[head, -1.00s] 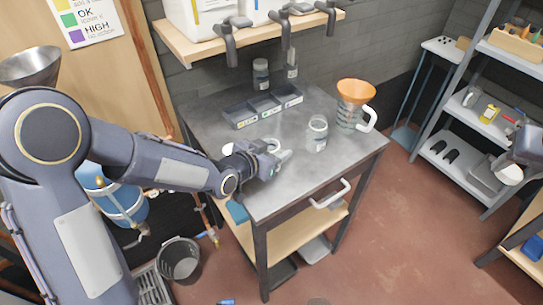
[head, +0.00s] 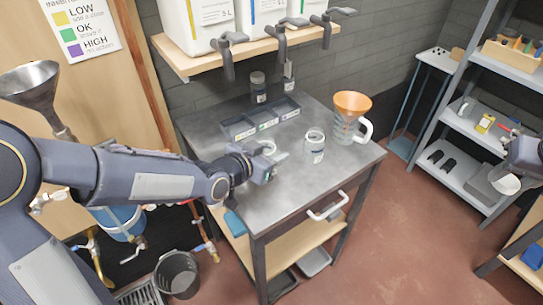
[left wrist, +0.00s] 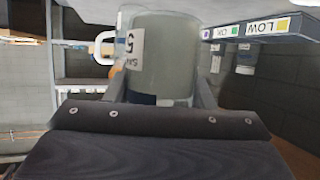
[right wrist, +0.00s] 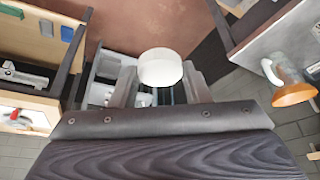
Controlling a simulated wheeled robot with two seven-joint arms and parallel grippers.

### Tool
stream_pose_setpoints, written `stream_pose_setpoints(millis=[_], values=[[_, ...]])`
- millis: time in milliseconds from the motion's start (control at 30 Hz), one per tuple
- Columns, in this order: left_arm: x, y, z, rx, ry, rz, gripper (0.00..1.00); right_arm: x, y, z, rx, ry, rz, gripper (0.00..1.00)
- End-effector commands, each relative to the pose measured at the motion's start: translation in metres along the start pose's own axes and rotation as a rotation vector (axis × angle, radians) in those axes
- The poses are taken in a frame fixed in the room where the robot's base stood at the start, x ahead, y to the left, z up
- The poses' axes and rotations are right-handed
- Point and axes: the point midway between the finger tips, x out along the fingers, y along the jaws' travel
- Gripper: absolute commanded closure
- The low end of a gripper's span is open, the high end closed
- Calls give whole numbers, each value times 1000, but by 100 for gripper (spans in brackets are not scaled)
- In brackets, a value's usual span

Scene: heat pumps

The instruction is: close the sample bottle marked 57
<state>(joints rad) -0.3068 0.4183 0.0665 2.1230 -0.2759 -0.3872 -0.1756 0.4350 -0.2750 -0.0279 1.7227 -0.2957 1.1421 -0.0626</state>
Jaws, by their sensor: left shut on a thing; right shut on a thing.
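My left gripper (head: 270,162) is shut on a clear glass sample bottle (left wrist: 168,60) at the bench top. The bottle's white label shows a "5"; the rest is turned out of sight. In the head view the gripper mostly hides this bottle, and its rim (head: 268,146) looks open. My right gripper (head: 516,170) is at the right edge of the head view, away from the bench. It is shut on a round white cap (right wrist: 160,68), which also shows in the head view (head: 506,184).
Another open glass jar (head: 314,147) and a jug with an orange funnel (head: 351,112) stand on the metal bench (head: 233,187). A compartment tray (head: 240,130) and two bottles (head: 258,88) are behind. Shelving (head: 455,165) stands at right. Open floor lies between.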

Motion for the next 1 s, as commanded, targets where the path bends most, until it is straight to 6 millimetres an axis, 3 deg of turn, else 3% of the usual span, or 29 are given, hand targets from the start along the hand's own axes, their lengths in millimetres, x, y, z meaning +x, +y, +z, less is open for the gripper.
stream_pose_setpoints(millis=[400, 1000], values=[[-49, 14, -29, 1, 5, 0, 78, 0, 0, 0, 0, 0, 0, 78], [-114, 37, -31, 0, 3, 0, 78, -1, 0, 0, 0, 0, 0, 78]])
